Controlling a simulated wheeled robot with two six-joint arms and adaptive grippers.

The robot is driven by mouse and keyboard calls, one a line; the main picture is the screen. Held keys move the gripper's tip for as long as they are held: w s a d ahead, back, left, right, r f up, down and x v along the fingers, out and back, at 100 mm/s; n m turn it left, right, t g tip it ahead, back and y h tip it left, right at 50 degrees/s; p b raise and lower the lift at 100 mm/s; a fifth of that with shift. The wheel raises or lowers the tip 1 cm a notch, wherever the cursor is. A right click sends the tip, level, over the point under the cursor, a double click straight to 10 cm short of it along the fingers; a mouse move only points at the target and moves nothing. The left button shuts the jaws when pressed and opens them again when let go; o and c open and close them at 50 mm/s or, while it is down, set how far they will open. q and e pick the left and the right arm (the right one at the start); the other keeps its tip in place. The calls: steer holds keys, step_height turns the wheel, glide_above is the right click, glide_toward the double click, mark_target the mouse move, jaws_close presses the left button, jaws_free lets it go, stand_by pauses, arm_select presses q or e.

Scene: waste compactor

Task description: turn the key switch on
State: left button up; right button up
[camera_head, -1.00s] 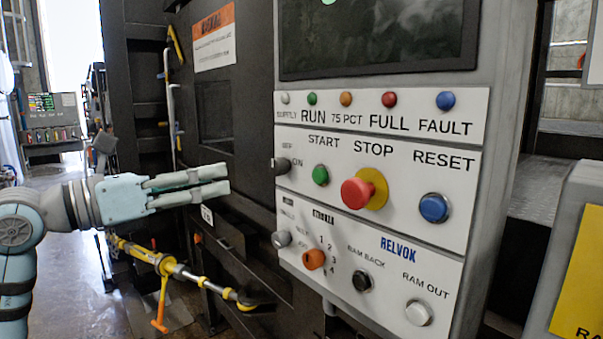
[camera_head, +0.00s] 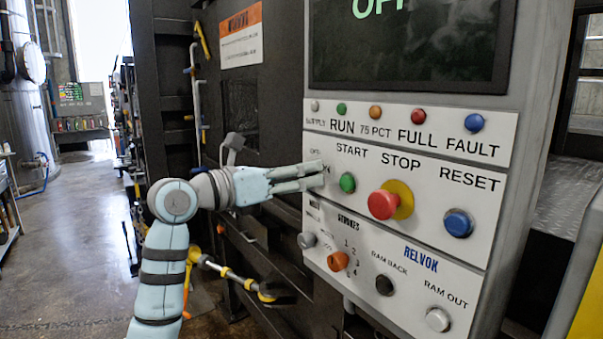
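The control panel (camera_head: 480,185) stands at the right, with an OFF label at its left edge by the key switch. My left gripper (camera_head: 321,175) reaches in from the left, its fingers pointing right and its tips over the spot beside that label. The fingertips hide the key switch, so its position does not show. The two fingers lie close together with a narrow slit between them. Whether they grip the switch cannot be told. My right gripper is not in view.
Close by are the green START button (camera_head: 347,182), the red STOP button (camera_head: 383,204) and the blue RESET button (camera_head: 458,222). Knobs sit below, including an orange selector (camera_head: 338,261). The dark screen (camera_head: 410,50) shows green letters cut off at the top. Open floor (camera_head: 70,240) lies at left.

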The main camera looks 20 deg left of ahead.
arm_select(q)
steer(key=shift+w+d, duration=0.1)
steer(key=c, duration=1)
steer(key=shift+d, duration=0.35)
jaws_close()
steer(key=m, duration=1.2)
steer(key=shift+w+a+f+p, duration=0.1)
steer(key=shift+a+f+p, duration=0.15)
steer(key=shift+a+p, duration=0.1)
